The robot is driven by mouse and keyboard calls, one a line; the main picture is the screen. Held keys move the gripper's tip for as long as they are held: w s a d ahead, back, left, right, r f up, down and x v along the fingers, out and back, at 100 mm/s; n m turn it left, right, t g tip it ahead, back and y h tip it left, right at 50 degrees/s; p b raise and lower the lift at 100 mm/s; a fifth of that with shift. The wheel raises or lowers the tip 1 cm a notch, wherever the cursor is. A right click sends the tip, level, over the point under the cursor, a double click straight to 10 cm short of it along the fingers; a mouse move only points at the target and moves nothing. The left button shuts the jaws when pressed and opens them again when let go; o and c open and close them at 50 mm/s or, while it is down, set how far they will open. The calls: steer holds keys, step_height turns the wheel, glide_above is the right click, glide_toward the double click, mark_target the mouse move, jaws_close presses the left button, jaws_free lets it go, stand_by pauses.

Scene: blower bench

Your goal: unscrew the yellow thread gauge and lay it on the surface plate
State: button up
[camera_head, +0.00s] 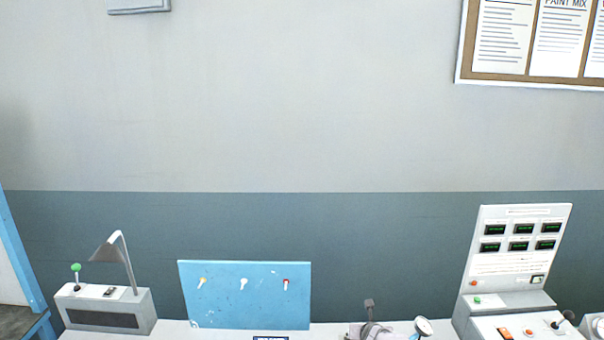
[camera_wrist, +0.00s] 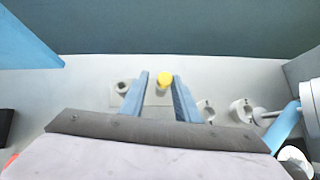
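The yellow thread gauge shows as a round yellow top (camera_wrist: 165,78) in the wrist view, above a pale grey block (camera_wrist: 157,98) on the bench. Its thread and lower part are hidden. My gripper (camera_wrist: 160,77) is open, with its two blue fingers apart and the yellow top between the fingertips in the picture. A gap shows on the left side; I cannot tell the height difference or whether the right finger touches. I cannot make out the surface plate for certain. In the head view neither my gripper nor the gauge can be made out.
Ring-shaped grey fittings (camera_wrist: 241,110) stand right of the fingers, and a small round fitting (camera_wrist: 123,87) stands left. The head view shows a blue board (camera_head: 244,310) with hanging pieces, a lamp box (camera_head: 105,312) and an instrument panel (camera_head: 517,262).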

steer(key=shift+a+f, duration=0.15)
steer(key=shift+f+m+h+b, duration=0.1)
steer(key=shift+m+h+b, duration=0.6)
steer(key=shift+b, duration=0.4)
steer(key=m+g+h+b, duration=0.1)
steer(key=m+b, duration=0.1)
steer(key=b, duration=0.1)
steer(key=shift+m+h+b, duration=0.3)
steer(key=shift+r+m+b, duration=0.25)
steer(key=shift+m+b, duration=0.05)
steer(key=shift+b, duration=0.05)
jaws_close()
steer(key=shift+d, duration=0.2)
